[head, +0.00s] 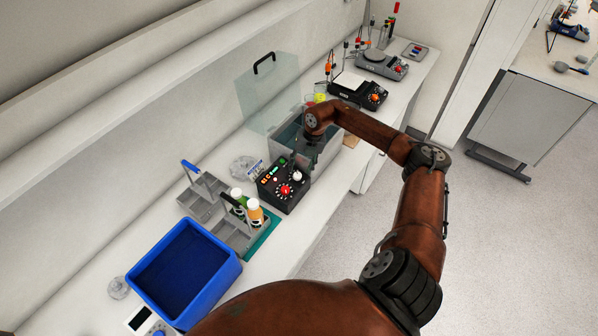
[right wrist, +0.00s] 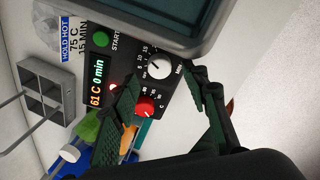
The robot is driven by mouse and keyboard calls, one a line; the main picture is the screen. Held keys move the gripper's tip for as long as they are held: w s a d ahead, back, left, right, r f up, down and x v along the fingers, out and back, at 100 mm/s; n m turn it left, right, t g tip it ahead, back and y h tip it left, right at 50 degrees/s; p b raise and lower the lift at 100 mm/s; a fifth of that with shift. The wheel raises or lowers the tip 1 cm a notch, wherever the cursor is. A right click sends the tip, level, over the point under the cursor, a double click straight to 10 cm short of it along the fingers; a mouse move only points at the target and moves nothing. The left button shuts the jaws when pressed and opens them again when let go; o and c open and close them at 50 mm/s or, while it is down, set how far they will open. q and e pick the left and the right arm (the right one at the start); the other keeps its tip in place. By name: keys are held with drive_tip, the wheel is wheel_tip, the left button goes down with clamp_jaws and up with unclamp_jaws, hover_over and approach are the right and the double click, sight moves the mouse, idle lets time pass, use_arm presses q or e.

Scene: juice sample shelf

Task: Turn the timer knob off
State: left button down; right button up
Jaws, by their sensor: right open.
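The timer knob (right wrist: 159,68) is white, on a black control panel (right wrist: 125,66) with a minutes scale around it. A red knob (right wrist: 145,107) with a C scale sits beside it. The display (right wrist: 97,82) reads 61 C and 0 min. In the head view the white knob (head: 297,175) and red knob (head: 285,190) are on the front of the water bath. My right gripper (right wrist: 172,90) is open and empty, its fingers spread to either side of the knobs in the wrist view. In the head view it (head: 309,139) is over the bath, mostly hidden by my wrist. My left gripper is not in view.
The bath's grey rim (right wrist: 190,47) is close to the right fingers. A card (right wrist: 72,38) reads HOLD HOT 75 C 15 MIN. Bottles (head: 254,211) in a grey carrier and a blue bin (head: 232,270) stand nearer me. A clear lid (head: 268,92) stands behind the bath.

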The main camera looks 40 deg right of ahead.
sight(298, 175)
drive_tip(key=shift+x, duration=1.8)
drive_tip(key=shift+c, duration=0.7)
clamp_jaws()
